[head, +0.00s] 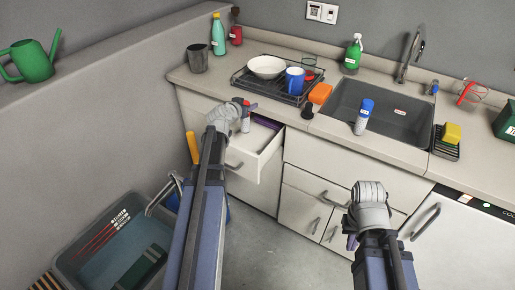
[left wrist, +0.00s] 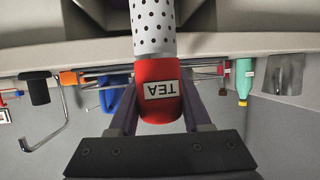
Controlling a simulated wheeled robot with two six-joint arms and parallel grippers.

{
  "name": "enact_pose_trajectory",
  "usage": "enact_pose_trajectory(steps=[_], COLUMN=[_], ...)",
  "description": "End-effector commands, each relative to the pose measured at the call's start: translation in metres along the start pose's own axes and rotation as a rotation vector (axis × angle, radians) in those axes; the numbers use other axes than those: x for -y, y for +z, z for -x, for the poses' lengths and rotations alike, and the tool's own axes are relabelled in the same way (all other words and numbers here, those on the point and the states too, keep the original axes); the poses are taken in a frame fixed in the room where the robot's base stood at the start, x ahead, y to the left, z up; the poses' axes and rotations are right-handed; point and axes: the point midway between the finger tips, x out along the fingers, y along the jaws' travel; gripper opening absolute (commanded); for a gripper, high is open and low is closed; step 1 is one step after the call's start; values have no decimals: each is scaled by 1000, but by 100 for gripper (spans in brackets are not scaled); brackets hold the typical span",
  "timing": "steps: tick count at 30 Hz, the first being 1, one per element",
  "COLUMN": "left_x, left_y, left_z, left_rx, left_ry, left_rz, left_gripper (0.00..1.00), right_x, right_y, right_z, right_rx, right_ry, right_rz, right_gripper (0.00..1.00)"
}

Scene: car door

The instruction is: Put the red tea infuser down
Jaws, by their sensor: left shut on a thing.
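The red tea infuser (left wrist: 160,90) has a red end with a white TEA label, upside down in the left wrist view, and a white black-dotted part (left wrist: 153,28). My left gripper (left wrist: 158,112) is shut on the red end. In the head view, the left gripper (head: 243,104) holds the infuser (head: 245,122) above the open drawer (head: 262,143), its white part hanging down. Whether it touches the drawer cannot be told. My right gripper (head: 352,237) is low in front of the cabinets, its fingers mostly hidden.
A dish rack (head: 290,93) with a white bowl (head: 267,67) and blue mug (head: 295,80) stands on the counter. A blue-capped shaker (head: 363,117) is at the sink (head: 395,122). A grey cup (head: 197,58) stands left. A crate (head: 72,262) is on the floor.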

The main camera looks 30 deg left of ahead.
Motion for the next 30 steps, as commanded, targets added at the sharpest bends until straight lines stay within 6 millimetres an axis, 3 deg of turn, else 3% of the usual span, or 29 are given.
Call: enact_pose_trajectory(steps=[8,20,30], left_x=[0,0,0], left_y=[8,59,67], left_z=[-4,-25,-28], left_rx=[0,0,0], left_ry=[0,0,0], left_rz=[0,0,0], left_gripper=[0,0,0], right_x=[1,6,7], right_y=[0,-4,-4], right_z=[-9,-64,-72], right_rx=[0,0,0], right_ry=[0,0,0], right_rz=[0,1,0], right_gripper=[0,0,0])
